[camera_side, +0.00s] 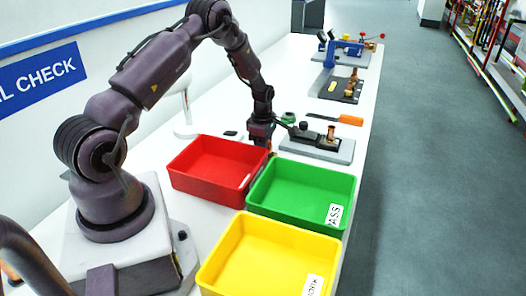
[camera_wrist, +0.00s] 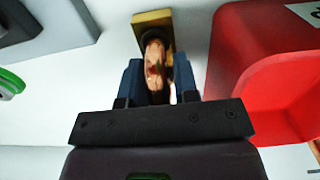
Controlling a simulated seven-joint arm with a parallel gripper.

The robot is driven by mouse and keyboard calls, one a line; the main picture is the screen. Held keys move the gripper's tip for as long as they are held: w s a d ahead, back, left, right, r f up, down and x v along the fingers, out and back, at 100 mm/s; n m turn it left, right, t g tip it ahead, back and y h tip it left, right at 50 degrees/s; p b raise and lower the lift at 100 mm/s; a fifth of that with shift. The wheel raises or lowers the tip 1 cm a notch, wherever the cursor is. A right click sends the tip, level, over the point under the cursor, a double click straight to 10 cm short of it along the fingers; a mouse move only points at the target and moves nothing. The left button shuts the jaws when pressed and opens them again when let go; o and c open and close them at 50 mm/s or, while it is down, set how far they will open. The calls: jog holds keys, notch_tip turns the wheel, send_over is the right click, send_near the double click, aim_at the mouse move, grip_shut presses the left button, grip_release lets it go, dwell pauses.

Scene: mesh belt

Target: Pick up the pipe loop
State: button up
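A copper-coloured rounded piece (camera_wrist: 155,62), which looks like the pipe loop seen nearly edge-on, shows between my fingers in the wrist view. A dark collar and a brass-yellow block (camera_wrist: 152,18) show at its far end. My gripper (camera_wrist: 158,80) has one blue finger on each side of the piece. A narrow light gap shows on the right finger's side; contact on the left cannot be told. The fingers look open. In the side view my gripper (camera_side: 262,140) points down behind the red and green bins, and its fingertips are mostly hidden.
The red bin (camera_side: 183,160) stands close to my gripper, also at right in the wrist view (camera_wrist: 225,65). A green bin (camera_side: 300,170) and a yellow bin (camera_side: 215,262) stand nearer. A grey fixture plate (camera_side: 343,153) and orange-handled tool (camera_side: 350,120) lie right.

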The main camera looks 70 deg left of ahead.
grip_shut()
jog(key=shift+r, duration=0.15)
